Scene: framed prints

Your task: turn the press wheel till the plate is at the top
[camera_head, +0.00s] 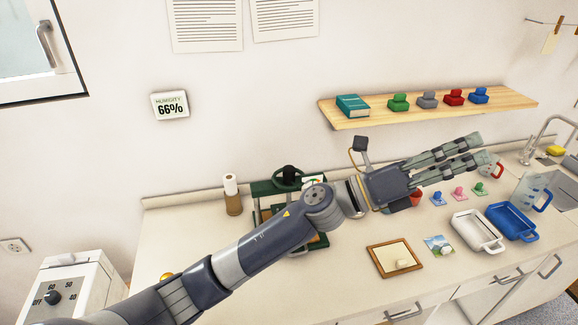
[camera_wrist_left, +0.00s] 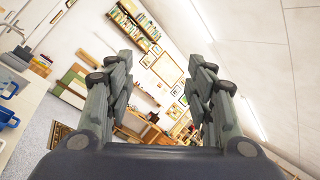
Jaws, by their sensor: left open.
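The dark green press (camera_head: 262,188) stands on the counter against the back wall. Its green press wheel (camera_head: 289,177), with a dark hub, shows at the top. My left forearm crosses in front of the press and hides most of its middle, so I cannot tell the plate's height. My left gripper (camera_head: 479,149) is open and empty, stretched out to the right of the press, above the counter and below the shelf. In the left wrist view the open fingers (camera_wrist_left: 163,72) have nothing between them. My right gripper is not in view.
A wooden frame (camera_head: 372,259), a small picture (camera_head: 439,245), white tray (camera_head: 469,232) and blue tray (camera_head: 518,234) lie on the counter. A paper roll (camera_head: 231,194) stands left of the press. The shelf (camera_head: 349,123) holds a teal book and several colored stamps.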

